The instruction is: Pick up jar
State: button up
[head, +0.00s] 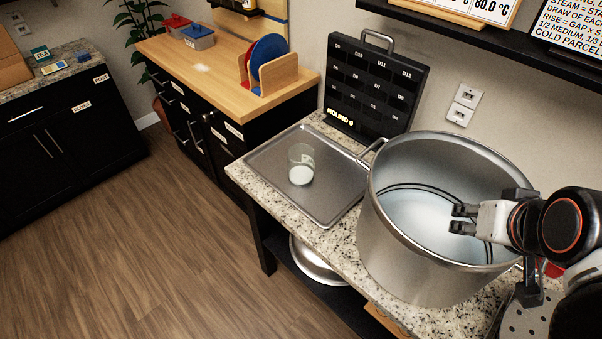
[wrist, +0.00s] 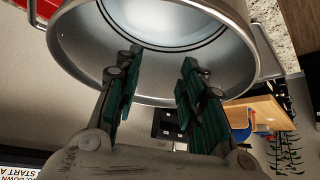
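A small clear glass jar (head: 301,165) with pale contents at its bottom stands upright on a grey metal tray (head: 263,163), left of the big stockpot. My gripper (head: 460,219) is over the right part of the stockpot's opening in the head view, to the right of the jar and well apart from it. In the wrist view my gripper's two dark green finger pads (wrist: 160,62) stand apart with nothing between them. The jar is not visible in the wrist view.
The large steel stockpot (head: 400,246) stands on the speckled counter between my gripper and the tray; its rim also shows in the wrist view (wrist: 82,62). A black labelled board (head: 372,90) stands behind the tray. A dark shelf (head: 450,32) hangs above.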

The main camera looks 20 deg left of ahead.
aim_at(300, 157)
jog(key=j+z, duration=0.1)
jog(key=j, duration=0.4)
jog(key=k+j, duration=0.1)
jog(key=j, duration=0.45)
jog(key=j+z, duration=0.15)
jog(key=j, duration=0.35)
jog(key=k+j, duration=0.15)
jog(key=j, duration=0.35)
jog(key=k+j+z, duration=0.15)
jog(key=j, duration=0.35)
jog(key=i, duration=0.05)
